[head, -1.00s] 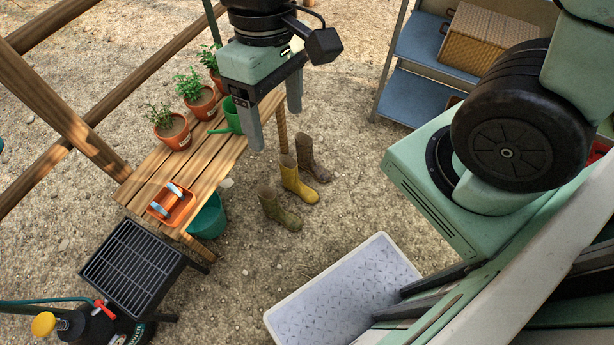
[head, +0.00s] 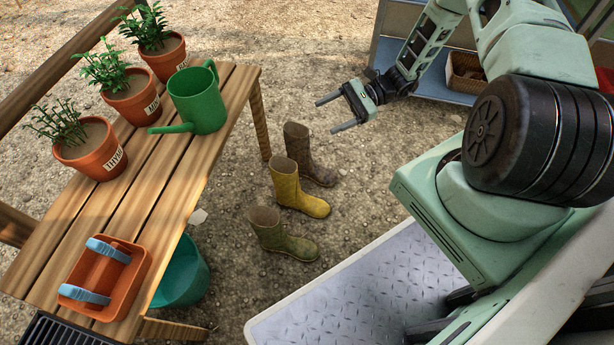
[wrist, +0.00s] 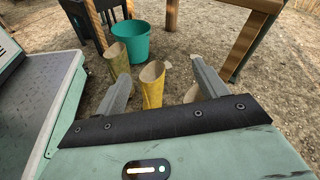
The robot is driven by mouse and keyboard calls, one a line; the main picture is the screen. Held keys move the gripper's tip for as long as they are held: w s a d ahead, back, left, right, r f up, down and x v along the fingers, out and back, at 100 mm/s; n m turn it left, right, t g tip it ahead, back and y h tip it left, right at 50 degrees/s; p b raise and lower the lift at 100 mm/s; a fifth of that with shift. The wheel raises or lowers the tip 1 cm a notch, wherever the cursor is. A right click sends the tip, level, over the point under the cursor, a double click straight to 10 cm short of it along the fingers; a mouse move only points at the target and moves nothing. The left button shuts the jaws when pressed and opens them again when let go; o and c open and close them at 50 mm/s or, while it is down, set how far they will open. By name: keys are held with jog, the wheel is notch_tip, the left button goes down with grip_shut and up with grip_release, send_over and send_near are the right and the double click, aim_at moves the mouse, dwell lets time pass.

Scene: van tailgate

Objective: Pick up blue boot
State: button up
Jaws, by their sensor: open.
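Three boots stand upright in a row on the gravel, and none looks blue. The brown boot (head: 312,158) is farthest back, the yellow boot (head: 297,192) is in the middle and the olive-green boot (head: 282,236) is nearest. In the wrist view the olive boot (wrist: 120,62) and yellow boot (wrist: 152,86) show between or behind my fingers; the brown boot (wrist: 191,94) is partly hidden by my gripper. My gripper (head: 327,117) is open and empty, above and beyond the boots, apart from them. It also shows in the wrist view (wrist: 159,70).
A wooden table (head: 150,165) stands left with potted plants, a green watering can (head: 199,98) and an orange tray (head: 104,279). A teal bucket (head: 184,275) is beneath. A metal tailgate bed (head: 350,295) is at front right; a shelf with a basket (head: 466,75) is behind.

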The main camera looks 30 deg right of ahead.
jog(key=s+d+f+m+t+h+b, duration=0.1)
jog(key=d+f+m+t+b, duration=0.2)
jog(key=f, duration=0.6)
jog(key=s+d+f+m+t+b, duration=0.2)
jog(key=d+f+m+t+b, duration=0.1)
jog(key=f, duration=0.6)
jog(key=s+d+f+m+t+h+b, duration=0.1)
jog(key=s+d+f+m+t+b, duration=0.1)
jog(key=f, duration=0.7)
jog(key=shift+s+d+m+t+h+b, duration=0.15)
jog(key=shift+d+m+t+b, duration=0.15)
jog(key=shift+m+t+b, duration=0.3)
jog(key=shift+d+m+t+h+b, duration=0.15)
jog(key=shift+d+m+t+b, duration=0.1)
jog(key=shift+m+t+b, duration=0.35)
jog(key=b, duration=0.5)
send_near(311, 159)
jog(key=x, duration=0.5)
jog(key=shift+a+f, duration=0.1)
jog(key=b+x, duration=0.4)
jog(key=shift+w+a+f, duration=0.1)
jog(key=shift+w, duration=0.15)
jog(key=shift+w+a, duration=0.3)
jog(key=c, duration=1.3)
